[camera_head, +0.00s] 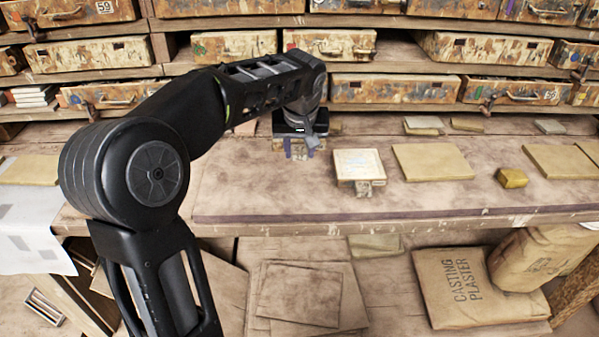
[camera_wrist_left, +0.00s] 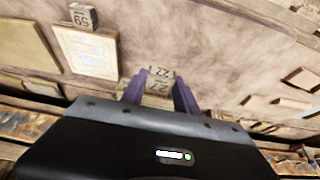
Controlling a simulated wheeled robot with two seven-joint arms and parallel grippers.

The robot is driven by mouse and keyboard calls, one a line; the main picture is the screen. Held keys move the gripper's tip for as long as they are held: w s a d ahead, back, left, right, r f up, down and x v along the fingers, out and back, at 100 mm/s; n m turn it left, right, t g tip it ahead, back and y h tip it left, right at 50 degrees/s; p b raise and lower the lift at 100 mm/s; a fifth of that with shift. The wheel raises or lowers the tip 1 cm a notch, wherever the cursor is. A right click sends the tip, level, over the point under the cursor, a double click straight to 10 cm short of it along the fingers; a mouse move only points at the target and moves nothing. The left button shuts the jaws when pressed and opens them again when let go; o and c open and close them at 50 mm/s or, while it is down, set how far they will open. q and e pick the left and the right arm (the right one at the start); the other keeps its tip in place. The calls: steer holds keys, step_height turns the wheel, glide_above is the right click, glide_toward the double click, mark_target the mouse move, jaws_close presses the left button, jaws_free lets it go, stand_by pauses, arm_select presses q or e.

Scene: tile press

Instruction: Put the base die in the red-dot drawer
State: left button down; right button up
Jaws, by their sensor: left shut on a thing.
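My left gripper (camera_head: 299,146) reaches to the back of the bench below the drawers. Its purple fingers (camera_wrist_left: 160,92) are shut on a small grey-brown block with dark numerals, seemingly 27 (camera_wrist_left: 158,86). I cannot tell whether this block is the base die. Another block, marked 59 (camera_wrist_left: 83,16), stands beside a pale framed tile (camera_wrist_left: 88,52); the head view shows this block (camera_head: 366,188) at the tile's (camera_head: 358,165) front edge. A drawer (camera_head: 328,41) in the middle row seems to carry a small reddish mark, too small to be sure. My right gripper is out of view.
Worn drawers with handles fill the shelves behind the bench; one (camera_head: 232,45) has a greenish mark. Flat tan slabs (camera_head: 432,162) and a yellow block (camera_head: 512,178) lie to the right. A plaster sack (camera_head: 475,287) sits below. The bench front (camera_head: 260,195) is clear.

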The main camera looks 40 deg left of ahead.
arm_select(q)
glide_above(299, 188)
steer(key=s, duration=0.1)
steer(key=shift+d+f, duration=0.25)
steer(key=shift+f, duration=1.25)
steer(key=shift+d+f, duration=0.2)
steer(key=shift+f, duration=1.3)
steer(key=shift+f, duration=0.15)
steer(key=shift+f, duration=1.75)
steer(key=shift+f, duration=0.15)
steer(key=c, duration=0.9)
jaws_free()
